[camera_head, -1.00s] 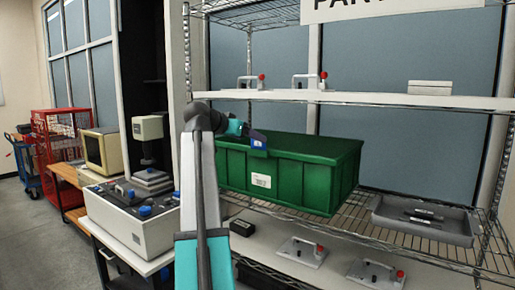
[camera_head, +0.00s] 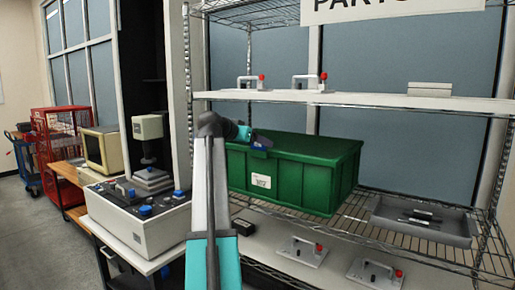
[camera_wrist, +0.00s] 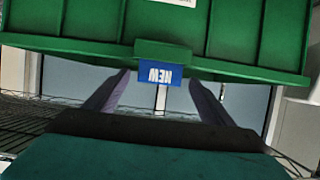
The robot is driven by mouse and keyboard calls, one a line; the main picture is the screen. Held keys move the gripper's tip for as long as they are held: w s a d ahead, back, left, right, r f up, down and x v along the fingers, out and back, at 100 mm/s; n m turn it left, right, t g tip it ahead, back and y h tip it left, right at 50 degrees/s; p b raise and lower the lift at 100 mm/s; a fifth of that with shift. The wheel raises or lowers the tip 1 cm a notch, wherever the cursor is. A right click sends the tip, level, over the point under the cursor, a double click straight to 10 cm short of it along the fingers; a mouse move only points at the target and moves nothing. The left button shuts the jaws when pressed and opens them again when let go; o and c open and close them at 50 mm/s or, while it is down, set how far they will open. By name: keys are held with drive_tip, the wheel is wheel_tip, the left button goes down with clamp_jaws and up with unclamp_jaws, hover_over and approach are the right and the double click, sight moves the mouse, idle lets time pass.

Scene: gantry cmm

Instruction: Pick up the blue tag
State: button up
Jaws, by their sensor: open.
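The blue tag (camera_wrist: 160,73) hangs from a small lip on the green bin (camera_wrist: 75,20) and carries the word NEW, upside down in the wrist view. My gripper (camera_wrist: 160,86) is open, with one finger on each side of the tag and a gap on both sides. In the head view the tag (camera_head: 262,142) is small and partly covered by my gripper (camera_head: 258,138) at the bin's upper front edge. I cannot tell how deep the fingers reach around it.
The green bin (camera_head: 315,178) stands on a wire shelf, under a white shelf (camera_head: 400,101) holding red-knobbed fixtures. A grey tray (camera_head: 425,232) lies to the right. More fixtures (camera_head: 303,252) sit below. A measuring machine (camera_head: 137,215) stands at the left.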

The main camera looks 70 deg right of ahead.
drive_tip(key=shift+d+f, duration=0.1)
drive_tip(key=shift+d, duration=0.05)
idle(0.4)
drive_tip(key=c, duration=1.1)
drive_tip(key=shift+c, duration=0.2)
drive_tip(key=s+a+r+b, duration=0.3)
drive_tip(key=s+a+r, duration=0.2)
drive_tip(key=s+a, duration=0.4)
drive_tip(key=a, duration=0.3)
drive_tip(key=shift+s+a+b, duration=0.3)
drive_tip(key=shift+s+a, duration=0.1)
